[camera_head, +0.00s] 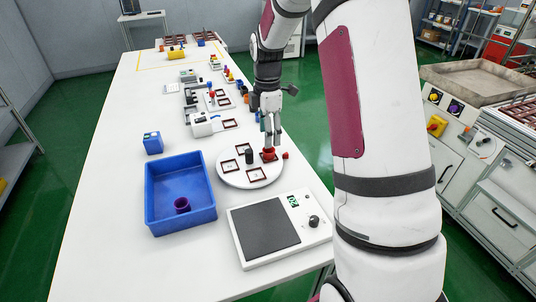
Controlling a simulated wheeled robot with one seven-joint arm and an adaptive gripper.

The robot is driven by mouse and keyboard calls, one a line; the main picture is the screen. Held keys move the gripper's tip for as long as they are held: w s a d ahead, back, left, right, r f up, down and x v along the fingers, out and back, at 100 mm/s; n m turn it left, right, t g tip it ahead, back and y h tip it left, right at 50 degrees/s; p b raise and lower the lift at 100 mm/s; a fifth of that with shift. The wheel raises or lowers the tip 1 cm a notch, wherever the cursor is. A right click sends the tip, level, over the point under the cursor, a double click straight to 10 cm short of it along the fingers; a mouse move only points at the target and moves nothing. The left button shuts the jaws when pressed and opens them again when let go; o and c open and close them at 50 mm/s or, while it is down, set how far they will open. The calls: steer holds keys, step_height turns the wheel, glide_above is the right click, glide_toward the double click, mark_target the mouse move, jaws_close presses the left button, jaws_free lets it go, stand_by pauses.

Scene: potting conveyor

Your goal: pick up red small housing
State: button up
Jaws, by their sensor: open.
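A small red housing (269,156) sits on the round white plate (236,178) near the table's right edge. My gripper (270,143) points down directly over it, with its fingertips at or just above the housing. The jaws are open. The fingers partly hide the housing, and I cannot tell whether they touch it. A small red piece (285,156) shows just to the right of the housing, at the plate's edge.
The plate also holds a black cylinder (249,156) and several dark red square frames (257,175). A blue bin (160,223) with a purple ring (182,205) stands to the left. A scale (268,229) lies in front. Devices and small parts line the table behind.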

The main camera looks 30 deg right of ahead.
steer(key=shift+d+f, duration=0.2)
steer(key=shift+f, duration=2.8)
steer(key=c, duration=0.9)
